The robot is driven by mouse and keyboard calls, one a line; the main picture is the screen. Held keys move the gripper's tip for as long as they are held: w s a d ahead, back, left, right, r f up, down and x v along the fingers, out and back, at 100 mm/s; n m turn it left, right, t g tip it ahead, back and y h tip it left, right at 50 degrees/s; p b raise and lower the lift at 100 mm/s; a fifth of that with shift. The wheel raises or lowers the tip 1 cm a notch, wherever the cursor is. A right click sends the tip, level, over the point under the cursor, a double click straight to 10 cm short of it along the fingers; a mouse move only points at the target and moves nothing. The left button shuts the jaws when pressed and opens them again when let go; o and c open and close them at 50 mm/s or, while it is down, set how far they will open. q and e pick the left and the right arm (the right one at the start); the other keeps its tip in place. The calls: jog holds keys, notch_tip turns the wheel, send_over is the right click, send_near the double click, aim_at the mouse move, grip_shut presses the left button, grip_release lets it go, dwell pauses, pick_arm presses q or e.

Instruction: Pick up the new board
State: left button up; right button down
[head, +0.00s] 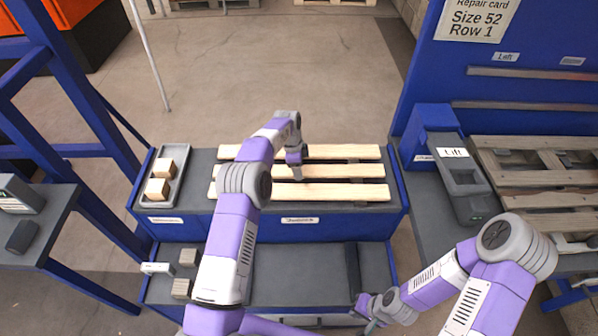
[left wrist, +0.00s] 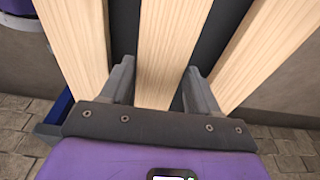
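Three pale new boards lie side by side on the grey bench top: a far one (head: 340,152), a middle one (head: 345,171) and a near one (head: 335,193). My left gripper (head: 296,176) is over the middle board. In the left wrist view, its two fingers (left wrist: 160,88) are apart, one on each side of the middle board (left wrist: 170,45); I cannot tell whether they touch it. Part of the boards is hidden behind my left arm in the head view. My right gripper (head: 365,312) is low at the bottom of the head view, away from the boards; its fingers are too small to read.
A lower shelf (head: 300,275) carries small grey blocks (head: 182,288). On the right, a worn pallet (head: 540,180) lies beside a grey device marked Lift (head: 460,180). Blue posts (head: 75,85) stand at left.

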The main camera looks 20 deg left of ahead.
pick_arm(q)
jog(key=c, duration=0.7)
jog(key=shift+c, duration=0.5)
jog(key=shift+r, duration=0.1)
